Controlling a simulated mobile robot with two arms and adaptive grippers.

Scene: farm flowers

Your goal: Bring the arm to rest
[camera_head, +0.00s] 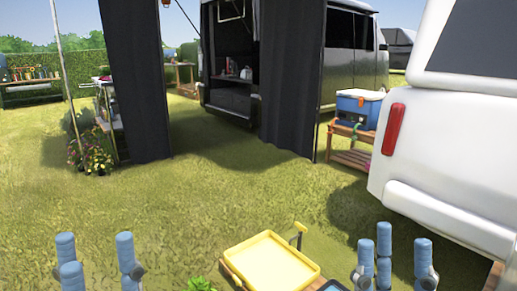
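My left gripper (97,262) shows at the bottom left with its blue fingers pointing up and spread apart. It is open and nothing is between its fingers. My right gripper (400,262) shows at the bottom right, also with blue fingers up and apart, open and empty. Grass lies behind both in the picture. The lower parts of both grippers and most of the arms are cut off by the bottom edge.
An empty yellow tray (270,264) lies between the grippers, with a green plant (201,284) at its left. A white vehicle (450,150) stands close at right. A blue cooler (359,108) sits on a wooden stand. Dark curtains (135,80) hang further back. Open grass lies ahead.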

